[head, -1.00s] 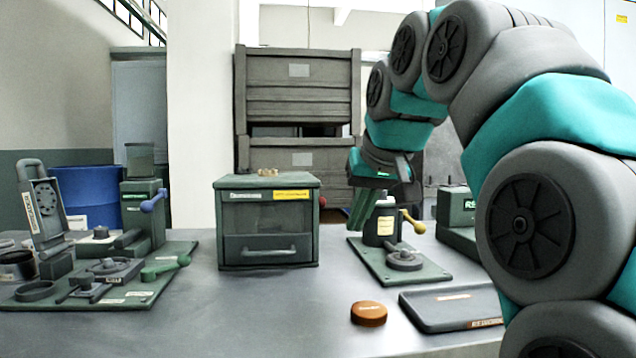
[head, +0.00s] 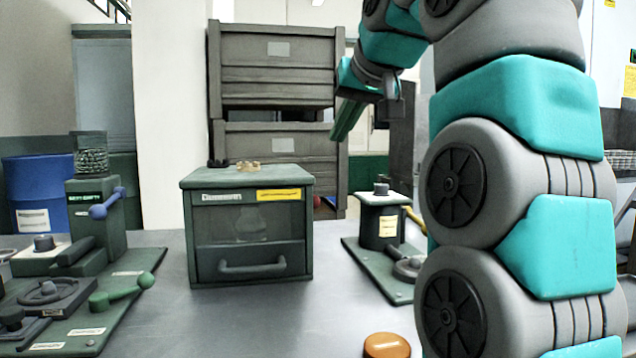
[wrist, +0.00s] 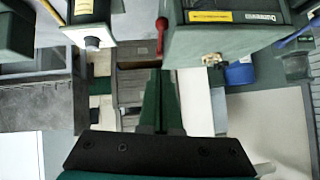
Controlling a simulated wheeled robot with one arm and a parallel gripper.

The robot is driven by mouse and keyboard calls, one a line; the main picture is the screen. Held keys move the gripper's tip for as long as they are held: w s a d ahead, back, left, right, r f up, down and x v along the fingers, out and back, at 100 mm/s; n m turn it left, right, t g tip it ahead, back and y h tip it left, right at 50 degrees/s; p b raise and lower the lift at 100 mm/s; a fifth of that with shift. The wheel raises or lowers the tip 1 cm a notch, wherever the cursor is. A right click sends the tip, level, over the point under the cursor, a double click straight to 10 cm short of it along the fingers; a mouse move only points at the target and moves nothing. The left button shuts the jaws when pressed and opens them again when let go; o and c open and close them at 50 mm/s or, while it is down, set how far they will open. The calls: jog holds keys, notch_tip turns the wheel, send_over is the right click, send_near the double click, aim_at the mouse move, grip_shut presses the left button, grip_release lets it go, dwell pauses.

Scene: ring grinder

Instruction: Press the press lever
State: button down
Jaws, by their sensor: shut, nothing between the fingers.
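My gripper (head: 340,132) is shut and empty, its green fingers slanting down in the air above and behind the right press unit. The fingers also show in the wrist view (wrist: 162,105). The press unit (head: 380,228) is a dark post with a yellow label and a knob on top; its yellow lever (head: 414,216) is partly hidden by my arm. At left, a green station (head: 96,215) has a blue-knobbed lever (head: 108,205). A red lever (wrist: 161,35) sits on the green box's side in the wrist view. No lever is labelled as the press lever.
The green drawer box (head: 250,230) stands mid-table with small brass pieces (head: 248,165) on top. A green-handled lever (head: 125,292) lies at left. An orange puck (head: 387,345) is at the front. Brown crates (head: 275,70) stand behind. Table front centre is clear.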

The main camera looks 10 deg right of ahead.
send_over(317, 202)
jog(key=s, duration=0.1)
notch_tip(317, 202, down, 6)
jog(key=f, duration=0.1)
jog(key=shift+d+f, duration=0.1)
jog(key=shift+f, duration=1.45)
jog(key=shift+f+b, duration=0.1)
jog(key=shift+b, duration=0.25)
jog(key=shift+s+f+t+b, duration=0.1)
jog(key=shift+f+t+b, duration=0.3)
jog(key=shift+f+b, duration=0.6)
jog(key=f+t+b, duration=0.1)
jog(key=b, duration=0.2)
jog(key=shift+w+f+t+y+b, duration=0.15)
jog(key=shift+f+t+b, duration=0.75)
jog(key=shift+b, duration=0.6)
jog(key=shift+w+f+t+y+b, duration=0.15)
jog(key=shift+f+t+b, duration=0.75)
jog(key=shift+b, duration=0.6)
